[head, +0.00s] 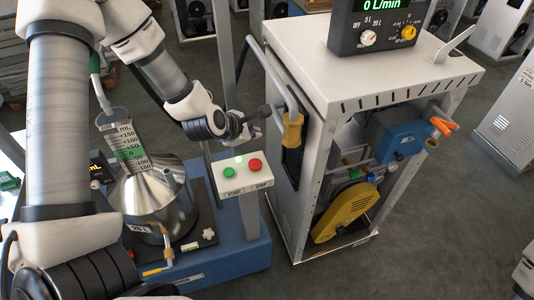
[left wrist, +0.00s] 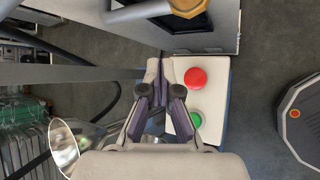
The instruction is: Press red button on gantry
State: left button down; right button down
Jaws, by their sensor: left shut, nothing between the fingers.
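The red button (head: 255,164), labelled STOP, sits on a white control box (head: 246,182) fixed to the gantry. A green START button (head: 229,171) is left of it. My left gripper (head: 262,116) is in the air above and behind the box in the head view, empty and shut. In the left wrist view, the fingertips (left wrist: 161,68) are left of the red button (left wrist: 195,77), and the green button (left wrist: 195,120) lies nearer the gripper's base. I see no contact with the red button. My right gripper is out of view.
A nozzle with a yellow grip (head: 293,130) hangs on the white dispenser cabinet (head: 345,70), close right of my left gripper. A steel can with a funnel (head: 150,195) stands on the blue gantry base (head: 235,250). Grey floor is open at lower right.

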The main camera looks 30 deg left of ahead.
aim_at(254, 164)
pick_arm(q)
notch_tip(254, 164, down, 8)
jog(key=b, duration=0.6)
jog(key=shift+s+f, duration=0.15)
jog(key=shift+f+b, duration=0.2)
jog(key=shift+b, duration=0.25)
dwell(0.9)
jog(key=shift+f+b, duration=0.4)
jog(key=shift+b, duration=0.15)
jog(key=shift+f+b, duration=0.45)
jog(key=shift+b, duration=0.15)
dwell(0.5)
jog(key=shift+r, duration=0.1)
jog(key=shift+r+p, duration=0.6)
jog(key=shift+r, duration=0.2)
jog(key=shift+r, duration=0.1)
